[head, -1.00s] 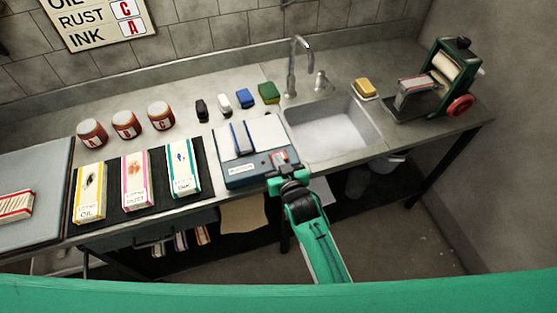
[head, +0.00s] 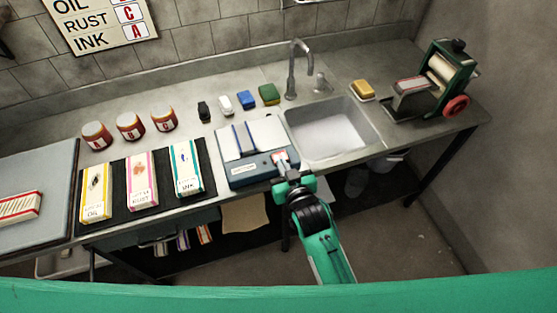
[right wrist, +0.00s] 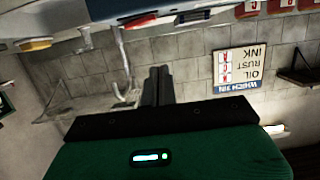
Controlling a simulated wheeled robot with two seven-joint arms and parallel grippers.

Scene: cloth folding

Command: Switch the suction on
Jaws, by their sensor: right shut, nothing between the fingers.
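The suction unit (head: 236,178) is a low blue-grey box with a pale top on the counter's front edge, left of the sink. A dark blue and white bar lies on its top. A small red and white patch (head: 280,157), perhaps the switch, shows at its right front corner. My right gripper (head: 284,170) is at that corner, its fingers shut and empty; whether they touch the unit I cannot tell. The shut fingers (right wrist: 157,86) also show in the right wrist view against the tiled wall, which appears upside down. My left gripper is not in view.
The sink (head: 330,130) and tap (head: 293,70) are right of the unit. A green roller press (head: 445,85) stands at the far right. Labelled boxes (head: 140,185) lie on a dark mat to the left, with jars (head: 130,126) behind. Small coloured blocks (head: 247,100) line the back.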

